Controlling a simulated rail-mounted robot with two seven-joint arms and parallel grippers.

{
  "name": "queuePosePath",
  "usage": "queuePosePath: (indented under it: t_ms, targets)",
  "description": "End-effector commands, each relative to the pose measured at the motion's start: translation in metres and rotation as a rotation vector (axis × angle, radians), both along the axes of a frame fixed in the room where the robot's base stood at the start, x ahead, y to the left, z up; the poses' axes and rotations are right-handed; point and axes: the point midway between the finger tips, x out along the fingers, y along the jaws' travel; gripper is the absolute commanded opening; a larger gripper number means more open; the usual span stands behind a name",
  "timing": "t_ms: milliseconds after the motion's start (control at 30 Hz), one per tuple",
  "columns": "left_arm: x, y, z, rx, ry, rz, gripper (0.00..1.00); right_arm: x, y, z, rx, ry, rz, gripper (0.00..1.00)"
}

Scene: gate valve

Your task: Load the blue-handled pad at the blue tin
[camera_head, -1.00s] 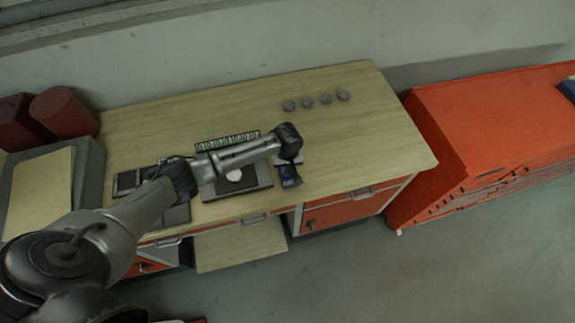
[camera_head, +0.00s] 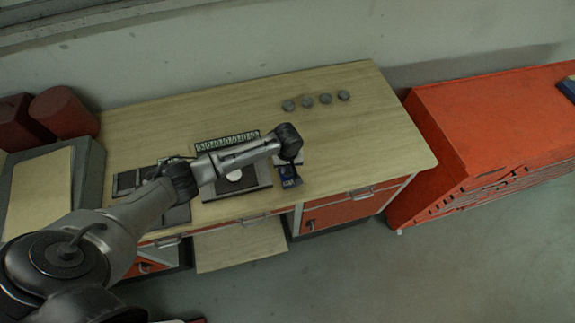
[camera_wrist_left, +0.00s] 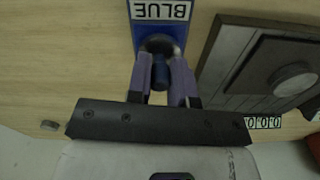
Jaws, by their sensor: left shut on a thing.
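My left gripper (camera_wrist_left: 161,64) points down at the blue station near the front of the bench. The pad's face is hidden below the handle. A round dark opening, seemingly the blue tin (camera_wrist_left: 157,43), lies right under the fingertips on a blue base with an upside-down BLUE label (camera_wrist_left: 160,11). I cannot tell whether the pad touches the tin's contents. In the head view the blue base (camera_head: 291,182) shows just below my wrist. My right gripper is not in view.
A dark plate with a pale disc (camera_head: 234,175) lies left of the blue station, with a strip of marked cells (camera_head: 227,140) behind it. Several grey round pieces (camera_head: 325,98) stand at the back. The bench's right part (camera_head: 380,140) is clear.

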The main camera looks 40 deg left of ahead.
Motion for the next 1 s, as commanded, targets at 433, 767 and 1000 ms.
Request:
queuePosePath:
  t_ms: [433,767,1000]
  targets:
    - [0.0003,-0.0003,-0.0051,-0.001,-0.001,0.0,0.02,0.0003,0.0015,-0.0017,0.005,0.0,-0.004,0.43]
    - [0.0004,-0.0002,-0.0073,-0.001,-0.001,0.0,0.02,0.0003,0.0032,-0.0022,0.011,0.0,-0.007,0.43]
    - [0.0002,0.0,-0.0073,-0.001,-0.001,0.0,0.02,0.0003,0.0031,-0.002,0.011,0.0,-0.007,0.43]
